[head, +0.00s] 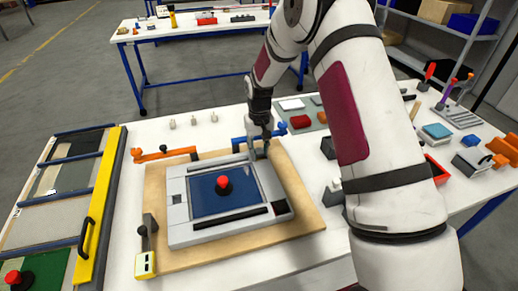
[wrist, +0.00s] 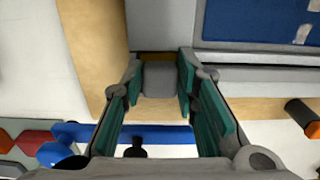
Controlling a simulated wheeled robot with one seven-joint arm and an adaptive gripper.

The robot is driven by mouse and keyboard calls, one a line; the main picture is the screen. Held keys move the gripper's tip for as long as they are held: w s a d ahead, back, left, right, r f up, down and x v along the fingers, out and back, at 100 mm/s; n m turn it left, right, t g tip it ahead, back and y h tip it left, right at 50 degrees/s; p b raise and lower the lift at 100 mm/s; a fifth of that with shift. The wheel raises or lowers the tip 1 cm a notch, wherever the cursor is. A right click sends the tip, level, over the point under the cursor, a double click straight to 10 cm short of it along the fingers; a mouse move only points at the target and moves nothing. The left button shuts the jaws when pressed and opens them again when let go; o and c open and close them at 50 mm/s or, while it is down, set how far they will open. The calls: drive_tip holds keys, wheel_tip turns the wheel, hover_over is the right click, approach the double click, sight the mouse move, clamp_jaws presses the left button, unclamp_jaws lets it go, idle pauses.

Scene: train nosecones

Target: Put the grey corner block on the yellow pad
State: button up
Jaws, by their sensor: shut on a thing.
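My gripper (head: 262,146) is at the far edge of the grey framed panel (head: 178,207), low over the wooden board (head: 300,205). The wrist view shows its teal-lined fingers (wrist: 160,78) on both sides of a small grey block (wrist: 160,80), and it is shut on this block. The block is beside the panel's edge; whether it touches the panel or board, I cannot tell. In the head view the block is mostly hidden by my gripper. A small yellow piece (head: 145,265) is at the board's near-left corner; I cannot tell whether it is the yellow pad.
A red button (head: 224,184) stands up from the panel's blue centre. An orange clamp (head: 164,154) and a blue clamp (head: 240,142) lie along the far edge of the board. Dark grey blocks (head: 332,192) stand to the right.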

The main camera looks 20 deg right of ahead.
drive_tip(key=shift+f, duration=0.25)
